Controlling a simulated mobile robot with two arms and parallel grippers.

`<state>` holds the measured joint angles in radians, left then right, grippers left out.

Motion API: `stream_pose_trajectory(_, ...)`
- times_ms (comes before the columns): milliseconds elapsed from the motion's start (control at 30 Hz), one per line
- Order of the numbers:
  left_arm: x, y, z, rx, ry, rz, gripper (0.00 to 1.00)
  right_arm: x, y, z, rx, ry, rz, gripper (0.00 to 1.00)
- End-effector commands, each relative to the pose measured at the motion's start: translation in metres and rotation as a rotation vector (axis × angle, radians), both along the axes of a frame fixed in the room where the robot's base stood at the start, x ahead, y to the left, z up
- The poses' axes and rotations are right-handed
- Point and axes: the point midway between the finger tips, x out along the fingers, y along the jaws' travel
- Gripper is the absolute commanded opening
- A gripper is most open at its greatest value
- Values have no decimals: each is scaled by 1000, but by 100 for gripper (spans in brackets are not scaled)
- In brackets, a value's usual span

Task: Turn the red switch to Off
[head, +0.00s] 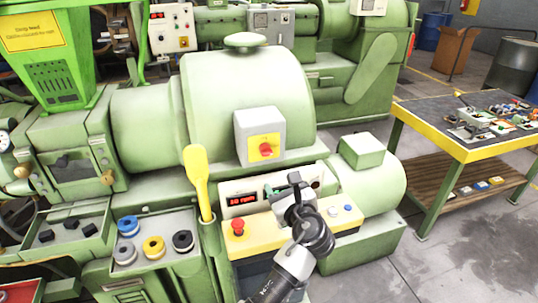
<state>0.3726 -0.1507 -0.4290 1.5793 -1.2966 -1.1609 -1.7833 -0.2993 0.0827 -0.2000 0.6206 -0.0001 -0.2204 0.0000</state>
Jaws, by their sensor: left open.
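The red switch (265,150) is a knob on a yellow plate, on the front of a grey box (245,125) fixed to the large green extruder (215,95). Its exact turn angle is too small to read. My left gripper (284,190) is open, below and slightly right of the switch and apart from it in the picture. It overlaps the control panel, hiding part of its face. My right gripper is not in view.
A red display (242,200) reads about 10 rpm, above a red mushroom button (237,227). A yellow paddle-like handle (197,175) stands left of the panel. A tray (183,278) holds several coloured spools. A yellow-edged worktable (425,125) stands right; floor before it is clear.

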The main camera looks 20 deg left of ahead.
Motion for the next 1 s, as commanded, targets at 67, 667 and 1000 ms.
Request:
stream_pose_trajectory(67,3,-2,15,61,-2,7,59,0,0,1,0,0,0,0)
stream_pose_trajectory(667,76,51,20,84,0,10,59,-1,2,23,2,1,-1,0)
stream_pose_trajectory(1000,89,62,17,81,0,8,59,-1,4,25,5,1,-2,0)
